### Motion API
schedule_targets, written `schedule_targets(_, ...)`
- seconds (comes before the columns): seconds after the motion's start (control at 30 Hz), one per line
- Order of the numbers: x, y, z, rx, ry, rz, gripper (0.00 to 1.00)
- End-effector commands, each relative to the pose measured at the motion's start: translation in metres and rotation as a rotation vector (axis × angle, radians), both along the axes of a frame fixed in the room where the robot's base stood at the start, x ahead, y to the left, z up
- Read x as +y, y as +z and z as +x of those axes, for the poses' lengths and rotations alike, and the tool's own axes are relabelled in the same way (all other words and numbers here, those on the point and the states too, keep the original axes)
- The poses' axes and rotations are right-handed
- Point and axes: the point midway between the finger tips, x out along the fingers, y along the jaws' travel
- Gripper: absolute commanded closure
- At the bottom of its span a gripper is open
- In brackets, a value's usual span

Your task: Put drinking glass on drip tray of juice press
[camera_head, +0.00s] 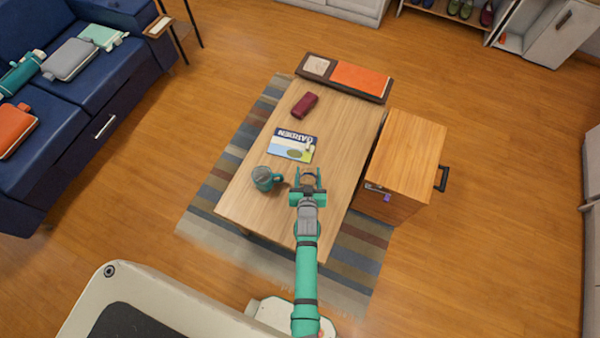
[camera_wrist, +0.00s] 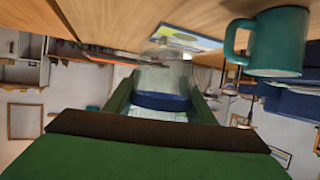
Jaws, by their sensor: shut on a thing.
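My gripper (camera_head: 308,182) is over the near end of the wooden coffee table (camera_head: 247,206). It is shut on a clear drinking glass (camera_wrist: 163,76), whose sides sit between the green fingers. The glass has a dark blue band in the wrist view, where the room appears upside down. In the head view the glass (camera_head: 309,175) is small and partly hidden by the fingers. I cannot tell whether it touches the tabletop. I make out no juice press or drip tray in either view.
A teal mug (camera_head: 265,179) stands left of my gripper; it also shows in the wrist view (camera_wrist: 277,42). A garden magazine (camera_head: 292,146), a dark red case (camera_head: 305,105) and a tray (camera_head: 318,67) lie farther back. A wooden cabinet (camera_head: 408,145) adjoins the table's right side.

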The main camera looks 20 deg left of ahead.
Motion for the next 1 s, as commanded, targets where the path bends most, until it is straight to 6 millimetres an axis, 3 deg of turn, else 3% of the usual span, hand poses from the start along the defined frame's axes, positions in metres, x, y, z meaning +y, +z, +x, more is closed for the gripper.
schedule_targets(0.3,0.032,-0.044,0.021,-0.001,-0.003,0.000,0.78)
schedule_targets(0.93,0.045,-0.061,0.029,-0.002,-0.003,0.000,0.78)
schedule_targets(1.0,0.045,-0.073,0.028,0.002,-0.003,0.000,0.78)
